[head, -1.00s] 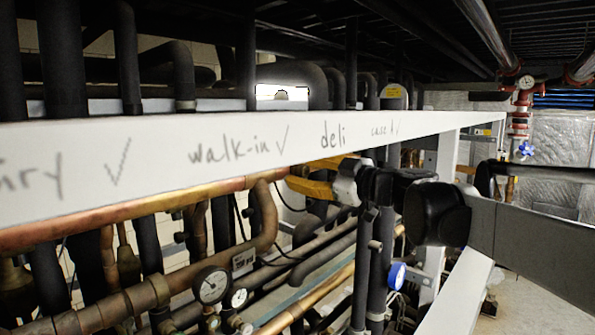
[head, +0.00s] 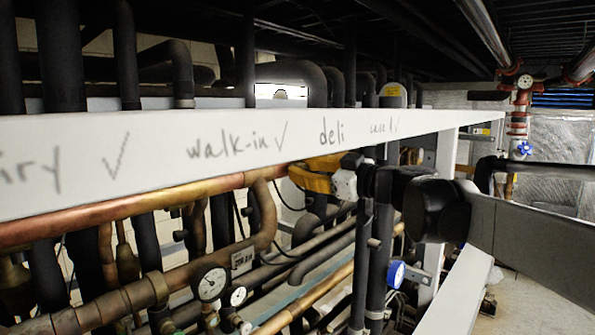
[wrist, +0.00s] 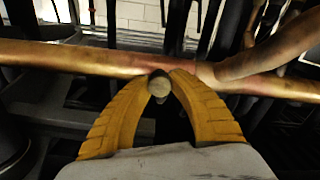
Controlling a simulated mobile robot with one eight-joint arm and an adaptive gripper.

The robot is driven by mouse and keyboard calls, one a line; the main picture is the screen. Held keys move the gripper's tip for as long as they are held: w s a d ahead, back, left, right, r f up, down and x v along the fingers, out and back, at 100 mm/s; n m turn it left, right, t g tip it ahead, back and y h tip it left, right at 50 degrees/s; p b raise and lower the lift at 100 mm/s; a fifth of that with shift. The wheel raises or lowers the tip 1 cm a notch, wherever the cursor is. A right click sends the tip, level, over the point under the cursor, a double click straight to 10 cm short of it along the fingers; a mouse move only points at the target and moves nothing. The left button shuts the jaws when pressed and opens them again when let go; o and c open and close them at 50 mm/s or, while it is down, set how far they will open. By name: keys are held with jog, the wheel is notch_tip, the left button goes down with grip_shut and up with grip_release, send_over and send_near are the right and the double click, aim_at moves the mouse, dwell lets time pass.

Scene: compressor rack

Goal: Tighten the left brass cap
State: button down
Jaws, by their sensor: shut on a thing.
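My gripper (head: 300,181), with yellow fingers, reaches in under the white beam from the right in the head view. In the wrist view its two fingertips (wrist: 160,78) close from both sides around a small round brass cap (wrist: 159,87). The cap's dull, flat end faces the wrist camera, in front of a horizontal copper pipe (wrist: 60,54). The cap cannot be made out in the head view, where the fingers and pipes cover that spot. Only one cap shows clearly, and its threads are hidden.
A white beam (head: 230,142) with handwritten labels runs across just above my gripper. Dark vertical pipes (head: 378,265) stand close below the wrist. A curved copper pipe (wrist: 275,52) is close to the right finger.

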jog(key=m, duration=0.7)
jog(key=shift+b, duration=0.4)
jog(key=m, duration=0.6)
jog(key=shift+w+d+m, duration=0.1)
jog(key=shift+m, duration=0.3)
jog(key=m+b, duration=0.1)
jog(key=m, duration=1.1)
jog(key=shift+f+m, duration=0.1)
jog(key=shift+m, duration=0.3)
jog(key=c, duration=1.2)
grip_release()
jog(key=v, duration=1.2)
